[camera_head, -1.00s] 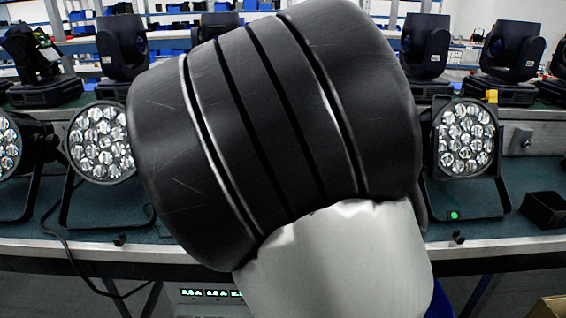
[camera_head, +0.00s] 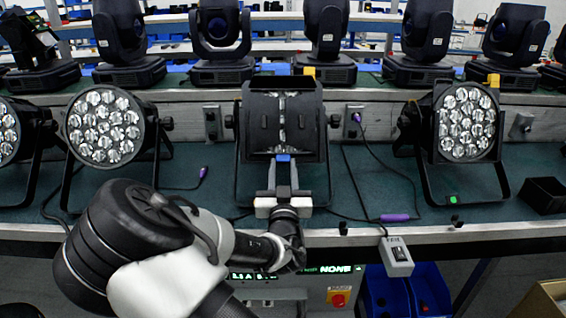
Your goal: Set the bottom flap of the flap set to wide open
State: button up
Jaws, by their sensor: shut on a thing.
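The flap set (camera_head: 262,125) is black and sits on the front of the middle par can. Its two side panels nearly meet, with a narrow strip of lit lenses between them. A blue tab (camera_head: 284,157) shows at its lower edge, at the bottom flap. My gripper (camera_head: 283,166) reaches up from below, its two grey fingers shut on this tab. How far the bottom flap is tilted is hard to tell, as the fingers and tab cover its middle.
Par cans with bare lenses stand at the left (camera_head: 104,127) and right (camera_head: 465,122). A purple-ended cable and a grey switch box (camera_head: 396,256) are to the gripper's right. Moving-head lights line the rear shelf. A black bin (camera_head: 545,195) is at far right.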

jog(key=shift+f+t, duration=0.65)
jog(key=shift+t, duration=0.15)
jog(key=o, duration=1)
jog(key=shift+w, duration=0.15)
jog(key=shift+o, duration=0.2)
jog(key=p+v, duration=0.1)
jog(key=v, duration=1.6)
jog(key=shift+s+f, duration=0.2)
